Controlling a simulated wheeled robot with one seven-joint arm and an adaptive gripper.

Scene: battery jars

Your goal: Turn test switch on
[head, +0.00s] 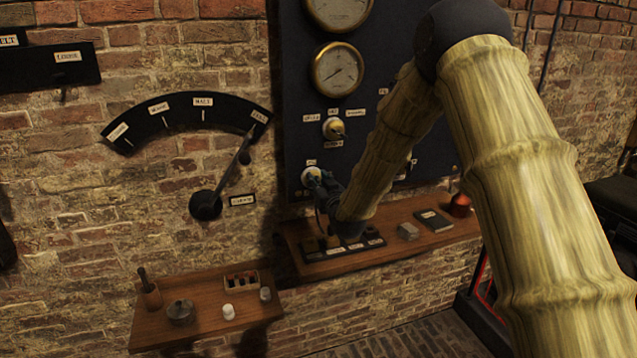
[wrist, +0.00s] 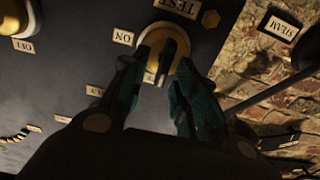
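The test switch shows in the wrist view as a round brass mount (wrist: 150,75) with a dark lever (wrist: 168,56). An upside-down TEST label (wrist: 178,8) and an ON label (wrist: 123,38) are beside it. My gripper (wrist: 165,60) is open, with one teal finger on each side of the lever. I cannot tell whether either finger touches it. In the head view the switch (head: 312,176) is low on the dark panel, partly hidden by my gripper (head: 321,186).
Another brass switch (head: 333,128) sits above, below two gauges. A wooden shelf (head: 440,238) with a labelled strip, a grey block and a dark book lies under the panel. A wall lever (head: 234,172) and a smaller shelf (head: 200,318) are at left.

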